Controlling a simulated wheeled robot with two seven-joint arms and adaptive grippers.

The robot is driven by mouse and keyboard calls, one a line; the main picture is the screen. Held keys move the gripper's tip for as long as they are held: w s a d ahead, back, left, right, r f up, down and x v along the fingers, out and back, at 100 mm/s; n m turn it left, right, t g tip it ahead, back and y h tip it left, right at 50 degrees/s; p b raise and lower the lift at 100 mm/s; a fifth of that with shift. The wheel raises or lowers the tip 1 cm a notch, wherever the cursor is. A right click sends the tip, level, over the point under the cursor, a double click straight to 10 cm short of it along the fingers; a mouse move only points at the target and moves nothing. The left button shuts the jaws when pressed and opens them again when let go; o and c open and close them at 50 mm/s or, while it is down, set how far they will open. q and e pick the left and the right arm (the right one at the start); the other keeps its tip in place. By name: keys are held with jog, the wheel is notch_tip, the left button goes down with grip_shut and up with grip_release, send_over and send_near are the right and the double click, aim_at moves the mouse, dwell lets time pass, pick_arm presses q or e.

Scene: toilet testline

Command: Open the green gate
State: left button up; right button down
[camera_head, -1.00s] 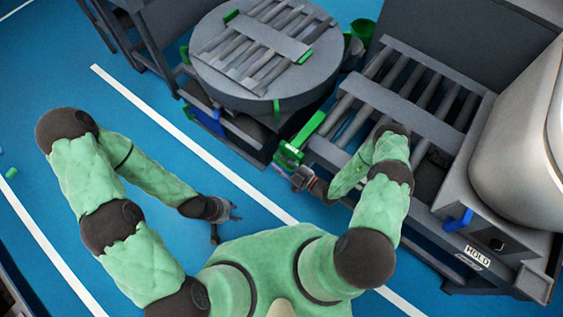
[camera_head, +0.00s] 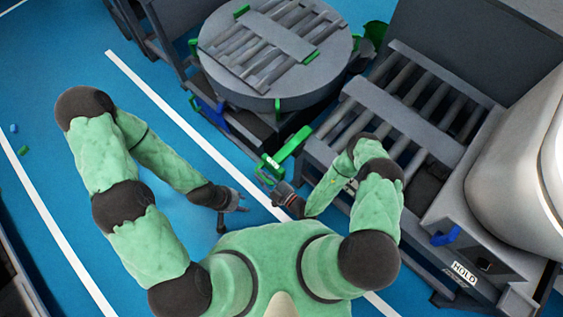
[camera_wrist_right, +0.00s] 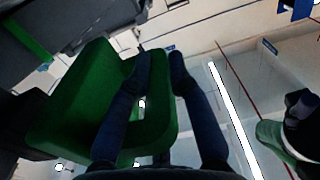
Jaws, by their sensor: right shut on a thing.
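The green gate (camera_head: 288,150) is a bar with a handle at its near end. It sticks out at an angle between the round turntable and the roller conveyor. My right gripper (camera_head: 267,181) is shut on the near end of the gate. In the right wrist view the green gate handle (camera_wrist_right: 85,105) is large, and the two dark fingers of my right gripper (camera_wrist_right: 158,65) straddle one side of it. My left gripper (camera_head: 233,212) is open and empty over the blue floor, to the left of the right gripper and lower in the picture.
The grey round turntable (camera_head: 325,72) with rollers stands behind the gate.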

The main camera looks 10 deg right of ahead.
pick_arm(q)
jog(key=shift+a+r+p, duration=0.3)
jog(key=shift+r+p, duration=0.15)
jog(key=shift+r, duration=0.1)
pick_arm(e)
jog(key=s+a, duration=0.3)
jog(key=a, duration=0.2)
jog(key=shift+s, duration=0.3)
jog(key=c, duration=1.2)
grip_release()
jog(key=shift+w, duration=0.15)
jog(key=shift+o, duration=0.2)
jog(key=shift+a, duration=0.1)
jog(key=shift+s, duration=0.2)
